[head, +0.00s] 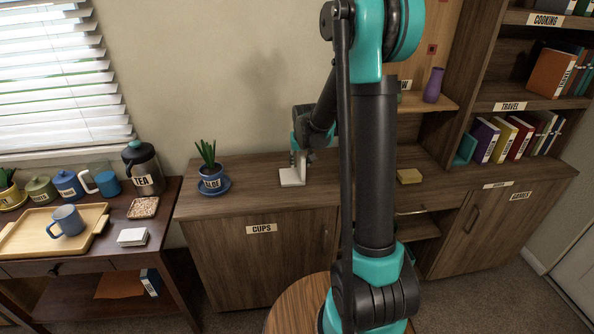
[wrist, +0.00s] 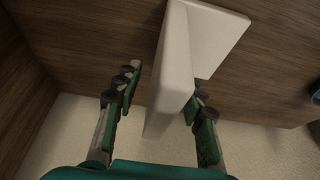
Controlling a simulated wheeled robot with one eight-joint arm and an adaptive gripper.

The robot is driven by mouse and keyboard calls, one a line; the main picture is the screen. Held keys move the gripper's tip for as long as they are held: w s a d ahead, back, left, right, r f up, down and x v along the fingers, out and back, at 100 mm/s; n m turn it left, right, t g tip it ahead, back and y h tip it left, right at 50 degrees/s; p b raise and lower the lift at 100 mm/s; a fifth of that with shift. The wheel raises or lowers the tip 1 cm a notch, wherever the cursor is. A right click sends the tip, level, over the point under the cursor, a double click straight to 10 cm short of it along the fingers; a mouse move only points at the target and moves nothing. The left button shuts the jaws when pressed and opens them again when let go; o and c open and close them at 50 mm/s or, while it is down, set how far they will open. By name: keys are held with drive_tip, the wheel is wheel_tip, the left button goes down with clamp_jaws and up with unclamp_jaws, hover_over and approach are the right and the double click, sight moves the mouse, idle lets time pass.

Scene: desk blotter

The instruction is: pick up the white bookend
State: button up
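The white bookend (head: 292,178) stands on the wooden cabinet top, right of the aloe pot. It is L-shaped, with a flat foot and an upright plate. In the wrist view the bookend (wrist: 176,70) shows large, its upright plate between the two fingers. My gripper (wrist: 164,86) is open around the plate. The left finger is clearly apart from it; the right finger is very close, and I cannot tell if it touches. In the head view my gripper (head: 300,156) is at the bookend's upper part and partly hides it.
The aloe in a blue pot (head: 213,182) stands left of the bookend. A yellow block (head: 409,176) lies to the right on the same top, beyond my arm. The wall is close behind. The cabinet top around the bookend is otherwise clear.

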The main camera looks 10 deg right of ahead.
drive_tip(key=shift+f, duration=0.25)
idle(0.3)
clamp_jaws()
